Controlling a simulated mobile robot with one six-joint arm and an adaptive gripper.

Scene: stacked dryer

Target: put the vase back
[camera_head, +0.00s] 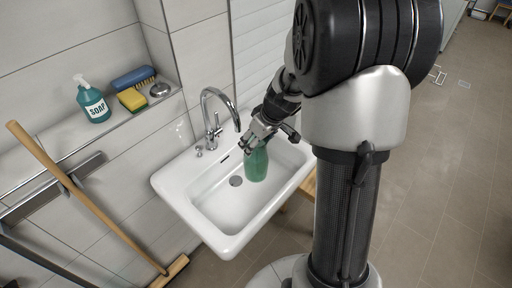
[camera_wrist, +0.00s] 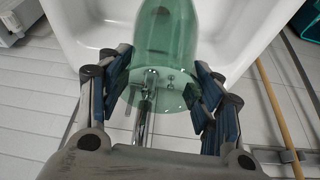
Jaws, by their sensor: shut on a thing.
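The green glass vase (camera_head: 257,164) is in the white sink (camera_head: 208,203), below the faucet (camera_head: 213,112) and a little to its right. My gripper (camera_head: 258,140) is shut on the upper part of the vase. In the wrist view the see-through green vase (camera_wrist: 165,40) stands between the two finger pads of my gripper (camera_wrist: 163,88), and the faucet (camera_wrist: 146,105) shows through and beyond it. Whether the vase's base touches the basin is hard to tell.
A wall ledge at the left holds a soap bottle (camera_head: 92,100), a yellow sponge (camera_head: 131,99) and a blue brush (camera_head: 134,78). A long wooden-handled tool (camera_head: 85,195) leans at the left. Open tiled floor (camera_head: 440,190) lies to the right.

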